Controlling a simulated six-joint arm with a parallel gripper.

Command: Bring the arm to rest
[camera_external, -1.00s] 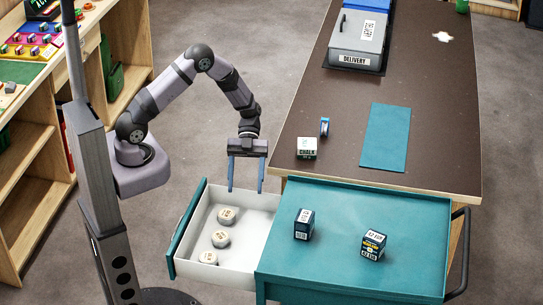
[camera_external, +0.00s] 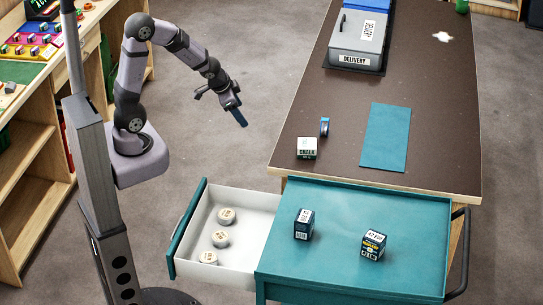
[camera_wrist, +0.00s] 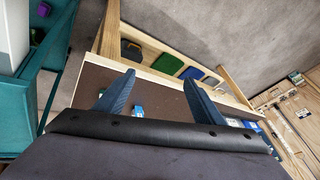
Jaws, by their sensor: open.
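My gripper (camera_external: 236,112) is raised over the open floor to the left of the brown table (camera_external: 408,90). It touches nothing, and its blue fingers point down and to the right in the outside view. In the wrist view the two fingers of my gripper (camera_wrist: 158,92) stand wide apart with nothing between them.
An open white drawer (camera_external: 258,222) holds several round pale pieces. The teal cart top (camera_external: 340,260) carries two dark boxes. On the table are a chalk box (camera_external: 306,149), a blue roll (camera_external: 324,127), a teal mat (camera_external: 385,138) and a grey delivery box (camera_external: 357,42).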

